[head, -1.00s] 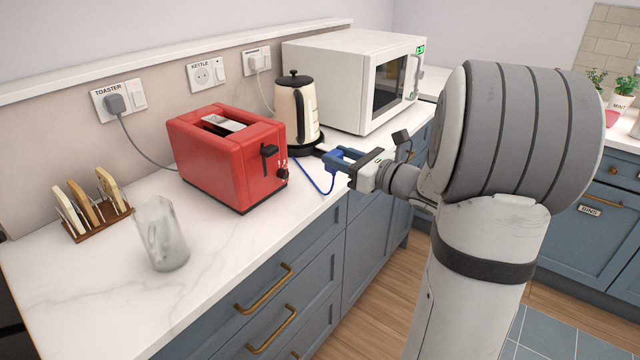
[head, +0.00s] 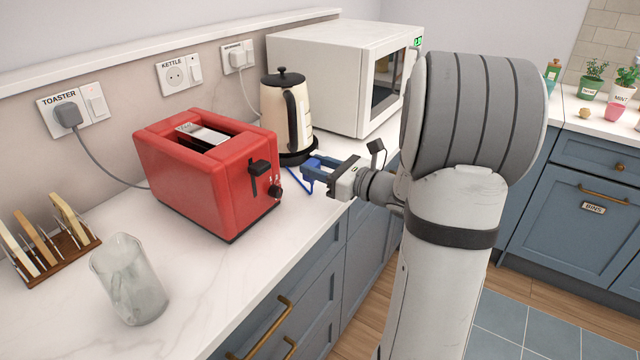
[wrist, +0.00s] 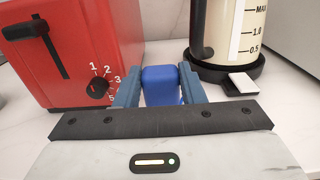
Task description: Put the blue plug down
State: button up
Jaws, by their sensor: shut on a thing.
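The blue plug (wrist: 161,85) sits between the two blue-grey fingers of my gripper (wrist: 160,88) in the wrist view. My gripper, also in the head view (head: 316,172), is shut on it. It is over the worktop's front part, in front of the kettle and right of the toaster. A short stretch of blue cord (head: 304,184) shows beside the fingers in the head view. Whether the plug touches the worktop (head: 215,285) I cannot tell.
The red toaster (head: 205,170) stands left of my gripper, the cream kettle (head: 287,112) just behind it. A white microwave (head: 330,75) stands further back. A glass jug (head: 130,280) and toast rack (head: 52,245) stand front left. The kettle socket (head: 176,74) is empty.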

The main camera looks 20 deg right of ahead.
notch_tip(320, 180, down, 4)
jog(key=shift+d+f+b, duration=0.1)
jog(key=shift+b, duration=0.25)
jog(key=shift+s, duration=0.1)
jog(key=shift+f+b, duration=0.45)
jog(key=shift+f, duration=0.1)
jog(key=o, duration=1.1)
jog(key=shift+r, duration=0.15)
jog(key=shift+r+p, duration=0.35)
jog(key=shift+p, duration=0.05)
jog(key=v, duration=1.2)
jog(key=shift+r, duration=0.15)
